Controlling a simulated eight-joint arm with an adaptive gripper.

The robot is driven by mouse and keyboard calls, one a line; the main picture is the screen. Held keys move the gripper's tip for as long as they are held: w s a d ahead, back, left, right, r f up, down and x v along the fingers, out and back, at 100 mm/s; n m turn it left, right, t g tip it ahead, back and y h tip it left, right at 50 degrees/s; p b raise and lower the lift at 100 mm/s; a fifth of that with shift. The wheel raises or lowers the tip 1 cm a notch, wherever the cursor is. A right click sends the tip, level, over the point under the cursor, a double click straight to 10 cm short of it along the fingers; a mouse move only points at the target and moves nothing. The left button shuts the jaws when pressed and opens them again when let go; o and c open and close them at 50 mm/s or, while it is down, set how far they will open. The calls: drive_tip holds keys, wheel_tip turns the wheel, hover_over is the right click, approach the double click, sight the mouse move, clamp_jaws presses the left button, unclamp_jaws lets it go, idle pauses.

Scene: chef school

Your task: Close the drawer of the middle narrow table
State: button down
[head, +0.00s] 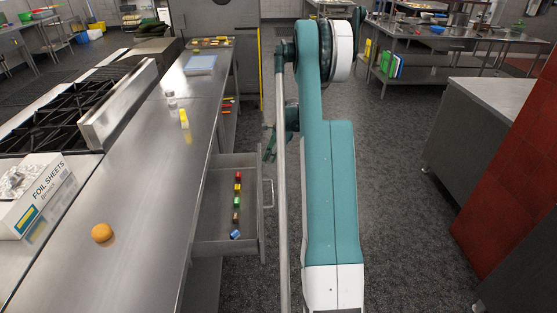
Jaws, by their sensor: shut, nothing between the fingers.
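The narrow steel table (135,190) runs along the left of the head view. Its drawer (215,218) is pulled out to the right, over the floor, and stands open. A bar handle (269,193) is on the drawer's right-hand front. Several small coloured items lie in a row inside, among them a red one (238,187) and a blue one (235,235). My gripper (268,150) is small and dark, just beyond the drawer's far front corner, partly hidden by my arm. It is shut and empty. Whether it touches the drawer cannot be told.
On the tabletop are an orange ball-like item (102,233), a yellow item (184,118) and a blue-white board (201,64). A foil box (38,196) and a stove (70,110) are at left. Dark floor (400,200) is clear to the right, before a grey counter (475,140).

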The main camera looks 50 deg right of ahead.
drive_tip(key=w+a, duration=1.8)
drive_tip(key=shift+b, duration=0.35)
drive_tip(key=shift+w+a, duration=0.1)
drive_tip(key=shift+a, duration=0.05)
drive_tip(key=shift+s+d, duration=0.4)
drive_tip(key=s+d, duration=0.2)
drive_tip(key=shift+s+d, duration=0.3)
drive_tip(key=shift+d, duration=0.1)
drive_tip(key=p+v, duration=0.1)
drive_tip(key=v, duration=0.9)
drive_tip(key=shift+a+r, duration=0.15)
